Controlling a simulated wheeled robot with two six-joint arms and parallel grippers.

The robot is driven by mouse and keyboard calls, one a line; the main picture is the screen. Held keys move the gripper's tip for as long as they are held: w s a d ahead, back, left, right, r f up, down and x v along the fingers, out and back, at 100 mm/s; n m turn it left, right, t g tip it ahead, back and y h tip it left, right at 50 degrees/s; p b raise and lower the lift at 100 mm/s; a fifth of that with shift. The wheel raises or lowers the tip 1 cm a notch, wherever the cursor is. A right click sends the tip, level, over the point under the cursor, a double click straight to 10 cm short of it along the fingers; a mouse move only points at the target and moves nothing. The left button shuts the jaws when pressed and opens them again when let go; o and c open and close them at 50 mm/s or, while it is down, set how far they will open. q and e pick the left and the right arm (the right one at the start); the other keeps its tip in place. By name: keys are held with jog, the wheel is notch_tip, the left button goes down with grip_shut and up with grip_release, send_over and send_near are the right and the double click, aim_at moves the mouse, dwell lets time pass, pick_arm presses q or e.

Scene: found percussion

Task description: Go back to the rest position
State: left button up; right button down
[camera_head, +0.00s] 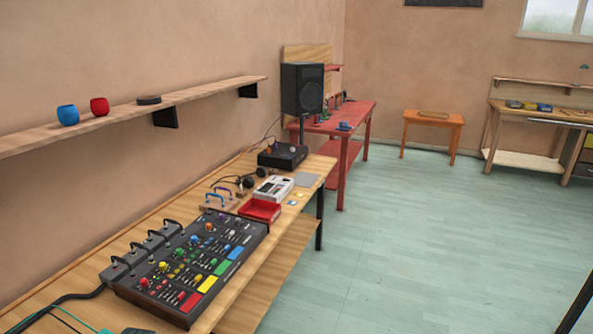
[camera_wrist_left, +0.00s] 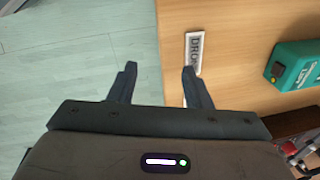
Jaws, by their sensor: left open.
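My left gripper (camera_wrist_left: 160,68) shows in the left wrist view with its two dark fingers apart and nothing between them. It is over the edge of a wooden tabletop (camera_wrist_left: 225,25), with pale green floor below on the left. A white label with dark letters (camera_wrist_left: 194,50) lies on the wood by the right fingertip. A green device (camera_wrist_left: 297,65) is farther right, apart from the fingers. Neither gripper can be made out in the head view, and my right gripper is not seen.
A wooden bench along the left wall holds a mixer with coloured knobs (camera_head: 195,262), a red tray (camera_head: 260,210) and a black box (camera_head: 282,155). Above is a wall shelf (camera_head: 200,90) with two cups. A red table (camera_head: 355,115) stands beyond. The floor (camera_head: 440,240) right is clear.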

pick_arm(q)
jog(key=s+d+r+n+t, duration=0.1)
jog(key=s+d+r+n, duration=0.1)
jog(key=s, duration=0.6)
jog(key=s+d+r+n+t, duration=0.1)
jog(key=s+d+n, duration=0.15)
jog(key=s, duration=0.55)
jog(key=s+d+r+n, duration=0.1)
jog(key=s+d+r, duration=0.1)
jog(key=s, duration=0.6)
notch_tip(320, 180, down, 34)
jog(key=s+a+g+b, duration=0.1)
jog(key=a+b, duration=0.1)
jog(key=a, duration=0.1)
jog(key=s+f+g+b, duration=0.1)
jog(key=s+f+b, duration=0.1)
jog(key=s+f, duration=1.6)
jog(key=shift+a+f+n, duration=0.35)
jog(key=shift+f, duration=0.15)
